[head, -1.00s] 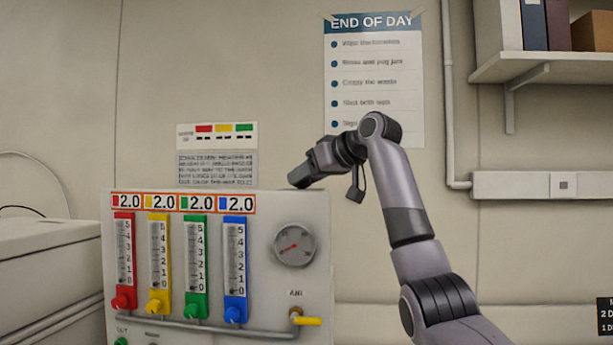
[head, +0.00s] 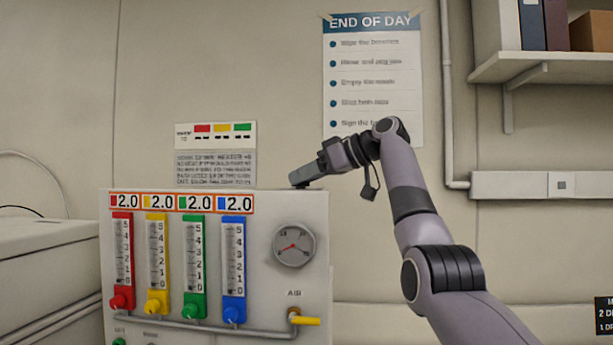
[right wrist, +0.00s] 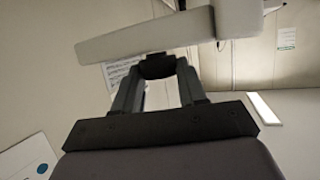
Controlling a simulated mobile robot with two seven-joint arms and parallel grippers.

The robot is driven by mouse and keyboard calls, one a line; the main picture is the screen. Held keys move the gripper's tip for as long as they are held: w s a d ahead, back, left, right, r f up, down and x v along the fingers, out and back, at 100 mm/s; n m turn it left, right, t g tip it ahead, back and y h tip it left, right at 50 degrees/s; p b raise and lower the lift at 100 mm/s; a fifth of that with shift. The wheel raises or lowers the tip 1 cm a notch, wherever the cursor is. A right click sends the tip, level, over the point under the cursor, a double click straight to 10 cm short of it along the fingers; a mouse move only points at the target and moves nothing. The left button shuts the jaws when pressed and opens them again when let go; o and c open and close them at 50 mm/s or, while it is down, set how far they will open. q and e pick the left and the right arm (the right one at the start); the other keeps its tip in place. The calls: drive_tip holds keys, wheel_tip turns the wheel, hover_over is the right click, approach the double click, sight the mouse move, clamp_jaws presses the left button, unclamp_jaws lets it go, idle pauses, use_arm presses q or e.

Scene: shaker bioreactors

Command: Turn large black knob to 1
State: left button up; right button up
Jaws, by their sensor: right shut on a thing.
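The large black knob (right wrist: 158,66) is dark and rounded in the right wrist view, between my two fingers and against the pale cabinet (right wrist: 145,36). In the head view my right gripper (head: 302,177) is at the top right edge of the cabinet (head: 265,290), and only a small dark piece of the knob (head: 301,185) shows below it. My right gripper also shows in the right wrist view (right wrist: 158,72), shut on the knob. The knob's markings and setting are hidden. My left gripper is not in view.
The cabinet front has red (head: 122,262), yellow (head: 157,264), green (head: 194,266) and blue (head: 233,268) flow meters, each labelled 2.0. A round gauge (head: 294,245) and a yellow-handled valve (head: 305,320) are at its right. A shelf (head: 545,65) hangs at upper right.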

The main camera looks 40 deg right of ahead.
drive_tip(key=o, duration=1)
drive_tip(key=shift+o, duration=0.2)
drive_tip(key=shift+s, duration=0.1)
drive_tip(key=v, duration=0.7)
drive_tip(key=shift+b, duration=0.45)
